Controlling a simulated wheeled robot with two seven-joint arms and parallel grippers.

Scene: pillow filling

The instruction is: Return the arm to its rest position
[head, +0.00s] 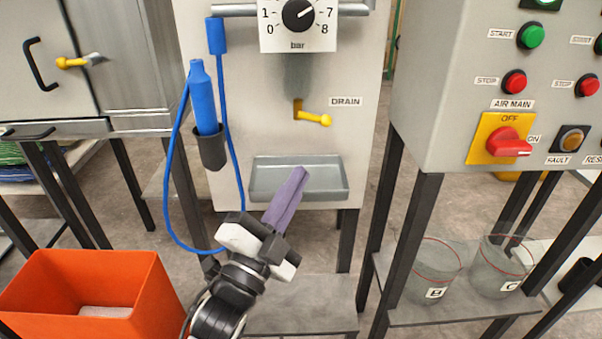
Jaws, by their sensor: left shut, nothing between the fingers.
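My left gripper (299,173) comes in from below at the centre of the head view. Its long purple fingers are shut together with nothing between them. They point up and to the right, and their tips overlap the front of the grey drip tray (262,180) in the picture. I cannot tell whether they touch it. My right gripper is not in view.
A blue tool (203,95) with a looped blue hose sits in a dark holder left of my gripper. A yellow drain handle (316,119) is above the tray. An orange bin (150,300) stands lower left. A control panel (445,110) and glass containers (432,272) are right.

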